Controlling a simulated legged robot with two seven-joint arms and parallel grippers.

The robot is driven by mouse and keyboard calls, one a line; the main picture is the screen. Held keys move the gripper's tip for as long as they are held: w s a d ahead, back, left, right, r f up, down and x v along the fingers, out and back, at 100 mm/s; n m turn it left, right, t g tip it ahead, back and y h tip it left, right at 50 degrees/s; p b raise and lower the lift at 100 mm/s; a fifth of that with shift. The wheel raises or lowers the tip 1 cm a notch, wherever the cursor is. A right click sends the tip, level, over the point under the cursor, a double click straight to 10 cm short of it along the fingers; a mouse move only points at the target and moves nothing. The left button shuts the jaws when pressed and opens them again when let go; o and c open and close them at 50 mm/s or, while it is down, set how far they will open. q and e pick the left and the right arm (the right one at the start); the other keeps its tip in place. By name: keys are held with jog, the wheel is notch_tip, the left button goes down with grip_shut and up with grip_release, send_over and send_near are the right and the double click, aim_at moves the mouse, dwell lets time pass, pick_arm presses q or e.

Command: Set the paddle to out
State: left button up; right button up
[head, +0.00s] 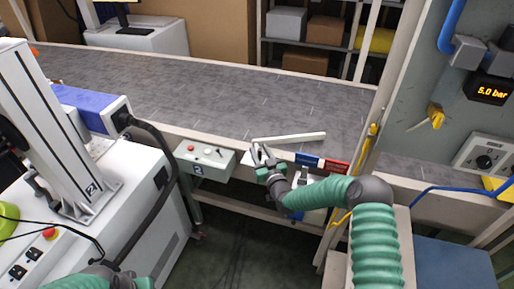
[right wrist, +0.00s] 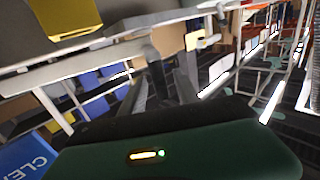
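The paddle appears to be the long cream bar (head: 288,138) lying at an angle across the near edge of the grey conveyor (head: 190,95). My right gripper (head: 261,153) is at the conveyor's near edge, just left of and below the bar's left end. Its two grey fingers stand apart in the head view; the right wrist view shows them (right wrist: 160,88) spread too, with a grey post-like part behind the gap. I cannot tell whether they touch anything.
A blue label (head: 308,160) and a red label (head: 335,167) sit on the conveyor's front edge beside my right arm. A control box (head: 205,160) with a red button hangs to the left. A white machine (head: 125,215) stands at left; a yellow-handled post is at right.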

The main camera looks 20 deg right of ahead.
jog(key=shift+w, duration=1.15)
jog(key=shift+w+a, duration=0.2)
jog(key=shift+w, duration=0.1)
jog(key=shift+c, duration=0.5)
grip_shut()
jog(key=shift+s, duration=0.1)
